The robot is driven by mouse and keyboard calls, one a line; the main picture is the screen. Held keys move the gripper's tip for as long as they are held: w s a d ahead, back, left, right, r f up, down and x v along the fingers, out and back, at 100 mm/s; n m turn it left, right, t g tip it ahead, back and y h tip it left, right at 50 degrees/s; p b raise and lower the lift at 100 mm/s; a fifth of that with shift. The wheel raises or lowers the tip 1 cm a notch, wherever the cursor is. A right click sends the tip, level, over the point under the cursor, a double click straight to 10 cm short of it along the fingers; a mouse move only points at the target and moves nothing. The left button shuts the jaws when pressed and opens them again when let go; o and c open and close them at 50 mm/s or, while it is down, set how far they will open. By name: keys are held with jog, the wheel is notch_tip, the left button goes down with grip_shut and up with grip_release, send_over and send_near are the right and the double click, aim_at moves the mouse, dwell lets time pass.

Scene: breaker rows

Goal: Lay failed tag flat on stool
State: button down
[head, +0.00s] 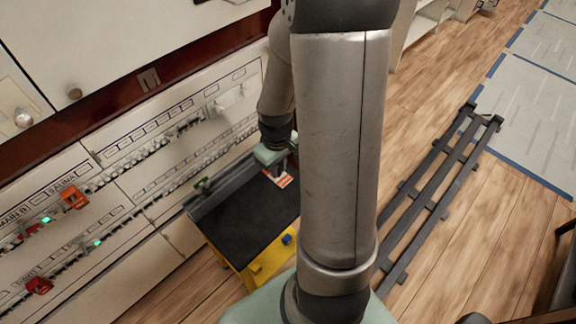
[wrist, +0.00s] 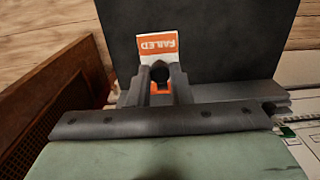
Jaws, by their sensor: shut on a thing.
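The failed tag (wrist: 157,46) is a small white and orange card with "FAILED" on it, upside down in the wrist view. My gripper (wrist: 161,80) is shut on its near end, and the fingers hide part of it. In the head view the tag (head: 283,180) shows below my gripper (head: 279,165), at the far right end of the stool. The stool (head: 243,212) has a black top and a yellow body; its black top (wrist: 225,40) also fills the back of the wrist view. I cannot tell whether the tag touches the top.
Breaker panels (head: 130,170) run along the left, with orange-red devices (head: 73,197) on them. A small green item (head: 202,185) is at the stool's left edge, and a blue one (head: 288,239) at its right. A dark rail frame (head: 440,190) lies on the wooden floor.

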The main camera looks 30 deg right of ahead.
jog(key=shift+a+r, duration=0.1)
jog(key=shift+r, duration=0.1)
notch_tip(320, 180, down, 9)
jog(key=b, duration=0.6)
jog(key=shift+r, duration=0.1)
jog(key=shift+f+b, duration=0.6)
jog(key=shift+b, duration=0.05)
dwell(0.4)
jog(key=c, duration=1.2)
grip_release()
jog(key=shift+c, duration=0.2)
notch_tip(320, 180, up, 18)
jog(key=p, duration=0.5)
jog(key=shift+f, duration=0.25)
